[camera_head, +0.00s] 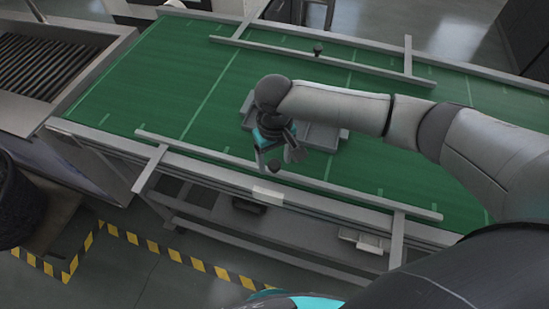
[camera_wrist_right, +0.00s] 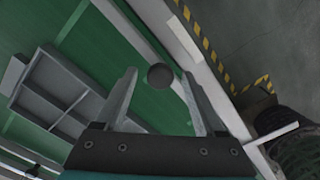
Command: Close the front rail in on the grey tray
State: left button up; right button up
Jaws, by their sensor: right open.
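The front rail (camera_head: 370,198) is a long grey bar along the near side of the green belt, carried on cross arms. A dark round knob (camera_wrist_right: 160,76) stands on it; the knob also shows in the head view (camera_head: 274,167). The grey tray (camera_head: 322,138) lies on the belt behind the rail, with a strip of green between them. It shows compartments in the right wrist view (camera_wrist_right: 55,88). My right gripper (camera_head: 279,160) is open above the rail, its fingers to either side of the knob in view; contact cannot be told. My left gripper is out of view.
The rear rail (camera_head: 290,50) with its own knob (camera_head: 318,50) runs along the far side. The green belt (camera_head: 150,90) is clear left of the tray. A ribbed metal unit (camera_head: 50,60) adjoins the belt's left end. Yellow-black tape (camera_head: 190,264) marks the floor.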

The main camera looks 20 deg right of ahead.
jog(key=shift+c, duration=0.3)
grip_shut()
dwell(1.1)
